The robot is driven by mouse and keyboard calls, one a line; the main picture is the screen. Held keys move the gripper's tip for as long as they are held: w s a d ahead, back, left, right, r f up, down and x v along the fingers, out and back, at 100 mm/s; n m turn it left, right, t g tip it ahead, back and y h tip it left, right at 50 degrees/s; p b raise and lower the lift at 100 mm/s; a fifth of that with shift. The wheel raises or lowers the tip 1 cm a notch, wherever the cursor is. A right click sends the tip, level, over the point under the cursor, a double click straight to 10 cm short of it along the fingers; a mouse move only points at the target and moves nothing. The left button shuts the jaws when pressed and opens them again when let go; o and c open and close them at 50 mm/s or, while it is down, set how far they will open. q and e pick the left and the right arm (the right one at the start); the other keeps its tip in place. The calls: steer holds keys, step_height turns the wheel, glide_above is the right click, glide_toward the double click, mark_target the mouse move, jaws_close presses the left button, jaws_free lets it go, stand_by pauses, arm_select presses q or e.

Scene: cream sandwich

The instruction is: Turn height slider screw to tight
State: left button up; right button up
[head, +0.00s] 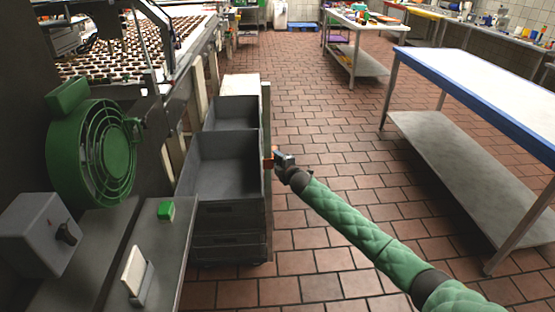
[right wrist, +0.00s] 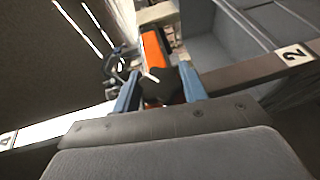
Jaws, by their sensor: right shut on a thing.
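The height slider screw (right wrist: 172,82) shows in the right wrist view as a dark knob in front of an orange part (right wrist: 154,48). My right gripper (right wrist: 160,88) has its two blue fingers on either side of the knob, shut on it. The fingers hide part of the knob. In the head view my right gripper (head: 276,158) is at an upright rail (head: 266,110) beside the grey crates, and the knob is too small to make out there. My left gripper is not in view.
Stacked grey crates (head: 222,212) stand just left of the rail. A conveyor with many small items (head: 130,50) is at the back left, and a green fan-like unit (head: 92,150) at the left. A blue-edged table (head: 480,85) stands right. The tiled floor between is clear.

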steer(key=o, duration=1)
steer(key=shift+c, duration=0.2)
steer(key=shift+s, duration=0.1)
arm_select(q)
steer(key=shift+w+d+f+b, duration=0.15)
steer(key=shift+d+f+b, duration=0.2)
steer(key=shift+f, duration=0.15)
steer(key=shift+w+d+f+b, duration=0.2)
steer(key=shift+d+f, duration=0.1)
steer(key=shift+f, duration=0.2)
arm_select(e)
steer(key=f+v, duration=0.1)
steer(key=v, duration=0.6)
steer(key=shift+s+d+r, duration=0.15)
steer(key=shift+s+r, duration=0.15)
steer(key=shift+r, duration=0.2)
